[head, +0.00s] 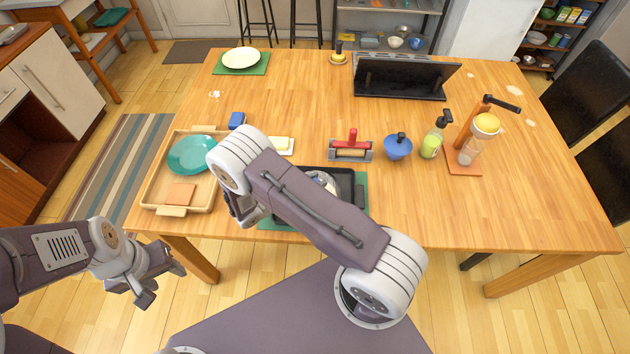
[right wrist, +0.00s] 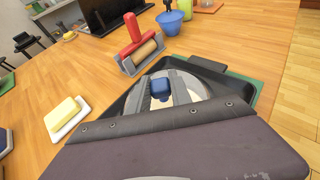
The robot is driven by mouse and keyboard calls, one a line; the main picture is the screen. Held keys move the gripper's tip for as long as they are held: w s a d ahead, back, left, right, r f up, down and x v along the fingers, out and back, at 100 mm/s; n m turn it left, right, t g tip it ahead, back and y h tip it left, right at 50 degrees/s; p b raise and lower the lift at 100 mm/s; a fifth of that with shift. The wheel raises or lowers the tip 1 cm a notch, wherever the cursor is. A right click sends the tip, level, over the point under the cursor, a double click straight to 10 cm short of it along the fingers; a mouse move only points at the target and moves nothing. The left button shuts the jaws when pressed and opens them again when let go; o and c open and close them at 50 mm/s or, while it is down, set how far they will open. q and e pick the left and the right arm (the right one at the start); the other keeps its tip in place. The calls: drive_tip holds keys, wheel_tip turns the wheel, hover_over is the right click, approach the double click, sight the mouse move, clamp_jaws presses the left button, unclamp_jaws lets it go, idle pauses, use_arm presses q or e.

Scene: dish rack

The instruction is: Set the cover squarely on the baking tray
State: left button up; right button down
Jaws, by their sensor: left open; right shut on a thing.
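The black baking tray (head: 346,184) lies on a green mat near the front edge of the table; my right arm hides its left part. The pale round cover (right wrist: 213,85) with a blue knob (right wrist: 160,90) shows over the tray (right wrist: 125,103) in the right wrist view. My right gripper (right wrist: 161,86) is shut on the knob, its grey fingers on either side. In the head view, only a small part of the cover (head: 325,180) shows past my arm. I cannot tell whether the cover touches the tray. My left gripper (head: 161,282) is open and empty, off the table's front left.
A wooden tray (head: 155,190) with a teal plate is left. The table's right front is clear.

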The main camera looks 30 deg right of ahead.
drive_tip(key=shift+f, duration=0.25)
idle(0.3)
drive_tip(key=c, duration=1.1)
unclamp_jaws()
drive_tip(key=c, duration=0.4)
drive_tip(key=shift+p+v, duration=0.3)
drive_tip(key=shift+v, duration=1.4)
drive_tip(key=shift+a+r, duration=0.1)
drive_tip(key=shift+r, duration=0.05)
